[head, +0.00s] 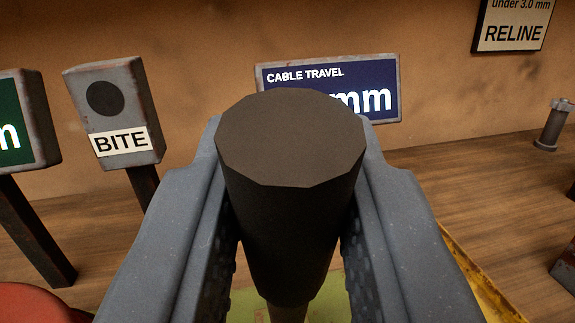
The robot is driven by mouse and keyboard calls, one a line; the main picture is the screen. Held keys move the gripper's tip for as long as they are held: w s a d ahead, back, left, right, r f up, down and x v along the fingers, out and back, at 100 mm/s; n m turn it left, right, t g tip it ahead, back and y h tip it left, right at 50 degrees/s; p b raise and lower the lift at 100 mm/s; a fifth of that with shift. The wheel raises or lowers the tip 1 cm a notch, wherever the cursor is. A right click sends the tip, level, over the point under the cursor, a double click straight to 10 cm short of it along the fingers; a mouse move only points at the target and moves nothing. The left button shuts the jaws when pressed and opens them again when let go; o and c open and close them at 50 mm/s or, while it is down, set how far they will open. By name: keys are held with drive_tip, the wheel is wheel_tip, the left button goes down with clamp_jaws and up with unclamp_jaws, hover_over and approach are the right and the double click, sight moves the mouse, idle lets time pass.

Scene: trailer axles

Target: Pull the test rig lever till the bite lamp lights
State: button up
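The lever's dark round grip (290,190) stands in the middle of the head view, between the two grey fingers of my gripper (292,215). Both fingers lie close against its sides, and the gripper looks shut on it. A thin lower part of the lever shows beneath the grip. The bite lamp (105,98) is a dark, unlit disc on a grey box labelled BITE, at the left on a post. The blue CABLE TRAVEL display (385,97) is behind the grip; its number is hidden and only "mm" shows.
A green display (12,130) on a post is cut off at the left edge. A red rounded thing (35,303) is at the lower left. A RELINE sign (512,28) hangs on the back wall. A grey bolt-like post (553,125) stands at the right on the wooden bench (475,165).

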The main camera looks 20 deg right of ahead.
drive_tip(key=o, duration=0.9)
drive_tip(key=shift+s, duration=0.1)
drive_tip(key=shift+a, duration=0.15)
drive_tip(key=b+v, duration=0.7)
drive_tip(key=v, duration=0.6)
drive_tip(key=shift+s+b, duration=0.3)
drive_tip(key=shift+a, duration=0.15)
